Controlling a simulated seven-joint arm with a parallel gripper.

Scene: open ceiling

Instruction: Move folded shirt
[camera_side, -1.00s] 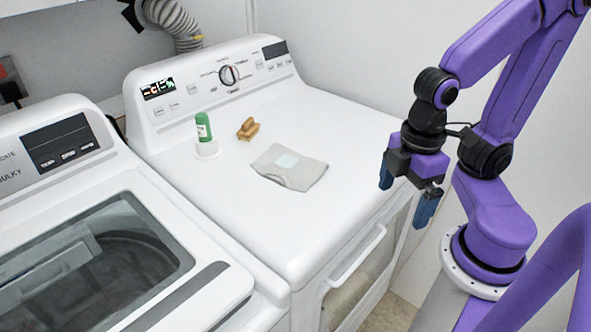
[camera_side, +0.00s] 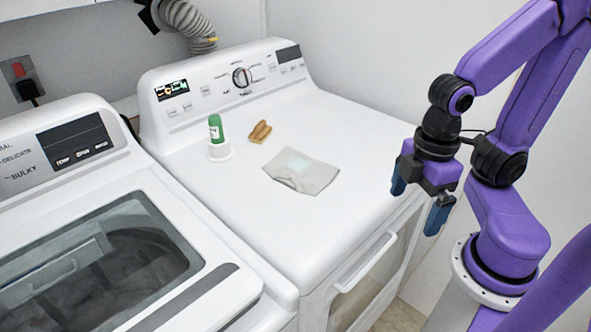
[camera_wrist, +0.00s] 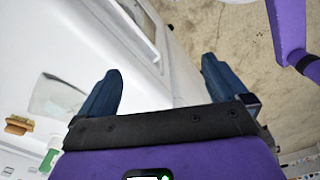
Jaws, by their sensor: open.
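The folded shirt (camera_side: 302,174) is light grey with a pale patch and lies flat on top of the white dryer (camera_side: 275,235). It also shows in the wrist view (camera_wrist: 56,97) at the left, partly cut by my gripper. My gripper (camera_side: 418,207) hangs off the right edge of the dryer, to the right of the shirt and apart from it. Its blue fingers are wide apart and empty, as the wrist view (camera_wrist: 158,88) also shows.
A green bottle (camera_side: 216,128) stands in a white holder (camera_side: 220,152) behind the shirt. A brown object (camera_side: 260,131) lies near it. A washer (camera_side: 100,250) with a glass lid stands at the left. The dryer top around the shirt's front is clear.

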